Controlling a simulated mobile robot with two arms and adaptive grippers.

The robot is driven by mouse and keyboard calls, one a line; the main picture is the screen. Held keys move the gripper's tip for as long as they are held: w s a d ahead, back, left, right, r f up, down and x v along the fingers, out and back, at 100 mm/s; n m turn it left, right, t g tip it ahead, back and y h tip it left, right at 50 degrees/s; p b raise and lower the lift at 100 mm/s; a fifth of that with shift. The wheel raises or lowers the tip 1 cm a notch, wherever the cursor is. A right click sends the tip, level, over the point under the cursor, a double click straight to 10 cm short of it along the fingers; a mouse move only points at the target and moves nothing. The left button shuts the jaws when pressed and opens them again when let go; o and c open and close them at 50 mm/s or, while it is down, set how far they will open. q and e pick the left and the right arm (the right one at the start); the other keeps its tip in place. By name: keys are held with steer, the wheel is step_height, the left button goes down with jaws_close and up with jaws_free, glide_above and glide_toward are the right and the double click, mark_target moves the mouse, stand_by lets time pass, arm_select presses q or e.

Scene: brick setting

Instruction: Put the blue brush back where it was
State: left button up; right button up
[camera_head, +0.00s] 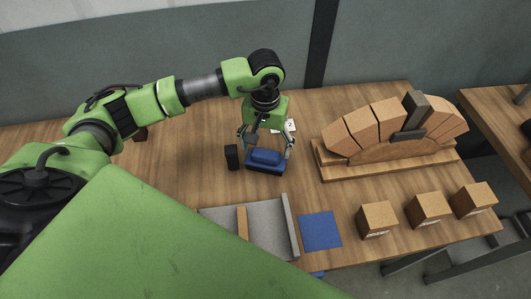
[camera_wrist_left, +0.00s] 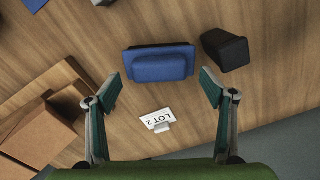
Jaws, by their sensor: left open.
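The blue brush (camera_head: 265,157) lies on the wooden table, a darker blue base with a rounded blue top. It also shows whole in the left wrist view (camera_wrist_left: 160,64). My left gripper (camera_head: 266,143) is open and empty, pointing down over the brush. A flat blue square (camera_head: 320,231) lies bare near the front table edge. My right gripper is not in view.
A black block (camera_head: 232,157) stands close beside the brush. A LOT 2 card (camera_wrist_left: 157,120) lies behind it. A brick arch on a wooden base (camera_head: 385,160) is at right, with three wooden blocks (camera_head: 376,219) in front. A grey tray (camera_head: 272,241) is at the front.

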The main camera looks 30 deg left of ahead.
mark_target(266, 152)
arm_select(q)
step_height(266, 152, up, 9)
steer(key=b, duration=0.2)
steer(key=shift+f, duration=0.15)
stand_by(0.3)
